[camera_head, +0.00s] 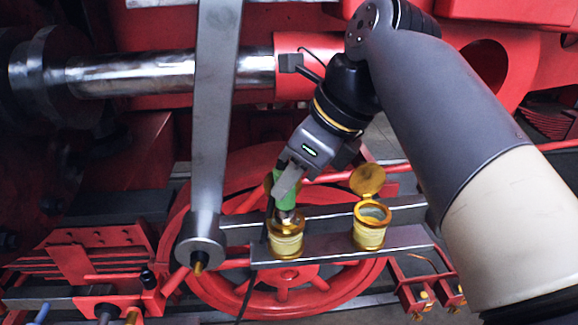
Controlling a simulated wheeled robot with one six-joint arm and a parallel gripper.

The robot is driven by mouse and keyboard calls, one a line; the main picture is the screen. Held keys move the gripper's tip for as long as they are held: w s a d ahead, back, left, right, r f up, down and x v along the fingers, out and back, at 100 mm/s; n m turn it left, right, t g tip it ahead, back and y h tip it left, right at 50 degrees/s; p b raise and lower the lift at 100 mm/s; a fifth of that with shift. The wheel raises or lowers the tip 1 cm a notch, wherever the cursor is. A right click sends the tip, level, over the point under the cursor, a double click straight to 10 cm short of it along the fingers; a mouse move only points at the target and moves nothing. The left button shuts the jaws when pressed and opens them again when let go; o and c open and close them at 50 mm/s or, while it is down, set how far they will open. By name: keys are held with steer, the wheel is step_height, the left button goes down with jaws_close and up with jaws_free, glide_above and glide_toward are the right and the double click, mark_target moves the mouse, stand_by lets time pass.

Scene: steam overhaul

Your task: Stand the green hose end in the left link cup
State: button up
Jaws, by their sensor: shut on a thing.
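The green hose end (285,192) is held upright, or nearly so, in my gripper (283,185), which is shut on it. Its metal tip (286,216) is at the mouth of the left link cup (286,239), a brass cup with a pale band. The cup's rim hides how far the tip goes in, and I cannot tell if it touches the bottom. A dark hose or cord runs down behind the left side of the cup. The right brass cup (370,228) stands with its lid (368,180) open.
The cups stand on a grey link bar (335,250) in front of a red spoked wheel (178,240). A steel lever (212,120) hangs close on the left, ending in a round boss (200,244). A shiny rod (165,72) crosses above.

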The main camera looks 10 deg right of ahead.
mark_target(295, 194)
steer(key=shift+f+b, duration=1.1)
steer(key=shift+f, duration=0.75)
steer(key=shift+f, duration=0.2)
steer(key=o, duration=1.2)
steer(key=v, duration=1)
steer(key=shift+s+d+r, duration=0.15)
steer(key=shift+s+r, duration=0.05)
steer(key=shift+r, duration=0.15)
steer(key=shift+f, duration=0.1)
